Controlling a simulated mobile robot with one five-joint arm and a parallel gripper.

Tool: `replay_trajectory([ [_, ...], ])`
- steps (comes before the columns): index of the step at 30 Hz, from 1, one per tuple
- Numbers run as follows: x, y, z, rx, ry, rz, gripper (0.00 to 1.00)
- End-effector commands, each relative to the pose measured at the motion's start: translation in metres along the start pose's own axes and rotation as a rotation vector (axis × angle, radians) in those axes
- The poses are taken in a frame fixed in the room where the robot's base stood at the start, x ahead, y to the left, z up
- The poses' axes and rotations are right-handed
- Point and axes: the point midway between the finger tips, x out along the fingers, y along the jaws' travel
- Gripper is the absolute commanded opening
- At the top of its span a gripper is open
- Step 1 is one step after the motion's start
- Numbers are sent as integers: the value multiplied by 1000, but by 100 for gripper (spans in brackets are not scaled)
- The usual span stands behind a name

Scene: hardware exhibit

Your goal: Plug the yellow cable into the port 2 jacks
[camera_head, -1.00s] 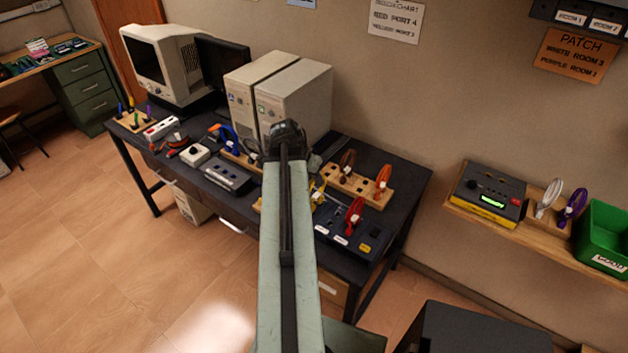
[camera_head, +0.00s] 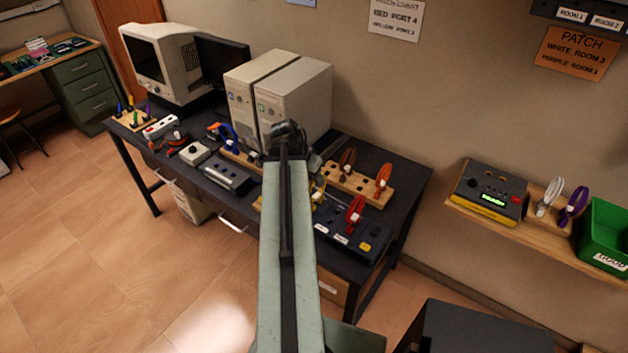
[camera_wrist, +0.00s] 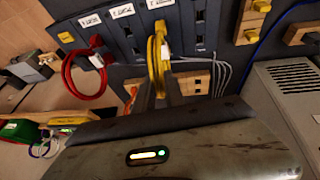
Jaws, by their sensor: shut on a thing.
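The yellow cable (camera_wrist: 157,62) is a looped bundle with yellow plugs, upright in the wrist view. My gripper (camera_wrist: 160,88) is shut on it, its dark fingers around the lower loop. The cable's top end is at the dark port panel (camera_wrist: 135,45), under the rightmost of three white labels; I cannot tell whether its plugs are seated. The label lettering is too small to read surely. In the head view the yellow cable (camera_head: 319,190) shows partly beside my arm, which hides the gripper and part of the panel (camera_head: 345,232).
A red cable (camera_wrist: 84,68) stands on the panel left of the yellow one. A wooden rack (camera_head: 345,180) with brown and orange cables is behind the panel. Two beige computer cases (camera_head: 290,90) stand farther back. A wall shelf holds a tester (camera_head: 490,190) and green bin (camera_head: 605,235).

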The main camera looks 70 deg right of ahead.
Motion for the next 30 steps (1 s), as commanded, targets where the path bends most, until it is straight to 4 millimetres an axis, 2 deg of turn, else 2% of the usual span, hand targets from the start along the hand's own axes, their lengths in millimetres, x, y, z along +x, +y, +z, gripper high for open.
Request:
replay_trajectory([
  [22,5,-2,2,0,0,0,0],
  [23,5,-2,2,0,0,0,19],
  [25,5,-2,2,0,0,0,39],
  [30,5,-2,2,0,0,0,39],
])
